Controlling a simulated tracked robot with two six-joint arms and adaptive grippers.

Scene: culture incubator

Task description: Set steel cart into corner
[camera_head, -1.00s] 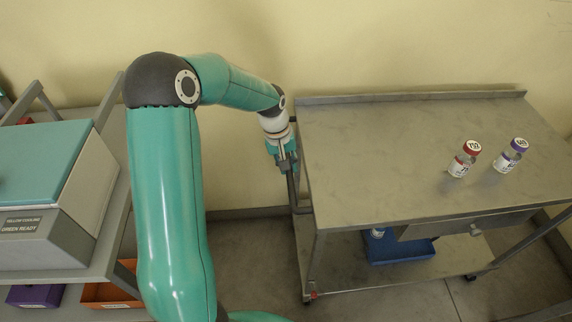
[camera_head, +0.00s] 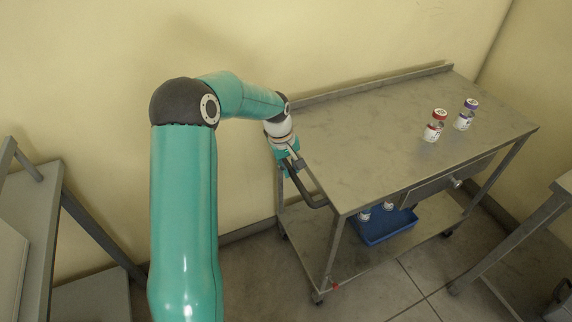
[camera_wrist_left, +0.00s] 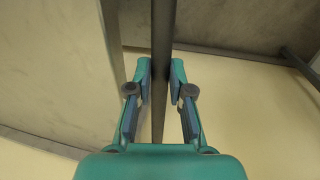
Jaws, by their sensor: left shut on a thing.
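The steel cart (camera_head: 365,128) stands along the back wall, its top angled in the head view. Its push handle (camera_head: 313,197) sticks out at the left end. My left gripper (camera_head: 291,166) is at this handle. In the left wrist view, the handle bar (camera_wrist_left: 161,30) runs between the fingers of the gripper (camera_wrist_left: 161,70), which is shut on it. The wall corner (camera_head: 487,55) is behind the cart's right end, with some floor between cart and right wall. My right gripper is out of view.
A red-capped vial (camera_head: 434,126) and a purple-capped vial (camera_head: 465,115) stand upright on the cart top. A blue bin (camera_head: 388,228) with vials sits on the lower shelf. A grey bench (camera_head: 45,205) is at left, another table (camera_head: 540,215) at right. Floor (camera_head: 385,280) in front is clear.

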